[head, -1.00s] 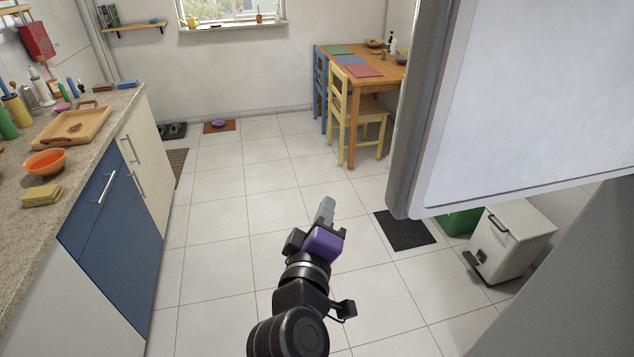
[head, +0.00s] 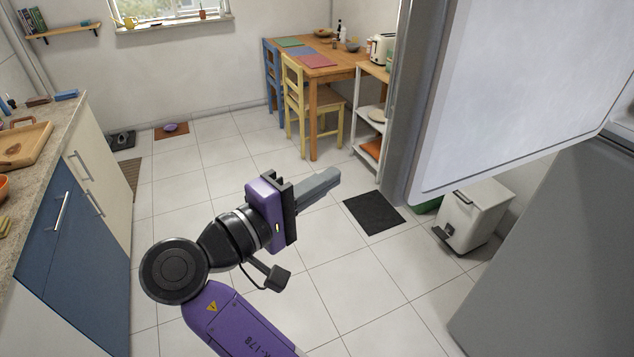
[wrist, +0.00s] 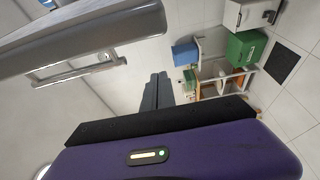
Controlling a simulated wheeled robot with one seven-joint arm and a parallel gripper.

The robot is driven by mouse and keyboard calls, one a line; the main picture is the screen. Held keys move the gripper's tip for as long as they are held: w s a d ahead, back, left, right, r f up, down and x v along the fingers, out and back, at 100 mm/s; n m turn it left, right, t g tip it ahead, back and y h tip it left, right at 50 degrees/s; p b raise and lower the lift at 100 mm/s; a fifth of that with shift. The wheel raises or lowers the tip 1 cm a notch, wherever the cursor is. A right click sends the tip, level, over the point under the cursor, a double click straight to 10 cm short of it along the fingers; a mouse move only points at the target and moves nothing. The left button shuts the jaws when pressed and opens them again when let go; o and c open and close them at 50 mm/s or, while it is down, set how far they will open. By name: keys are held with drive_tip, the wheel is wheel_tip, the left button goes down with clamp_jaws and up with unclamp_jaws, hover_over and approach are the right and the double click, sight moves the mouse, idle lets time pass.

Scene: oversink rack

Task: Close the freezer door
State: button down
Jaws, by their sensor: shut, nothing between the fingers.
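The freezer door (head: 530,90) stands open at the upper right of the head view. Its pale inner face and grey edge show, and its top is cut off by the frame. The grey freezer body (head: 560,250) is at the lower right. My gripper (head: 328,180) is shut and empty, pointing right toward the door's lower edge. In the head view it is left of the door with a gap between them. In the wrist view the door's rounded grey edge (wrist: 90,40) crosses the upper left, beside my shut fingers (wrist: 157,88); I see no clear contact.
A white pedal bin (head: 472,215) stands below the door, and a dark mat (head: 374,212) lies on the floor. A table (head: 325,68) with chairs is at the back. The counter (head: 60,120) is at the left. The tiled floor between is clear.

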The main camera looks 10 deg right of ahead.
drive_tip(key=d+p, duration=0.2)
drive_tip(key=d, duration=0.4)
drive_tip(key=shift+d+p, duration=0.15)
drive_tip(key=shift+p, duration=0.15)
drive_tip(key=shift+s, duration=0.15)
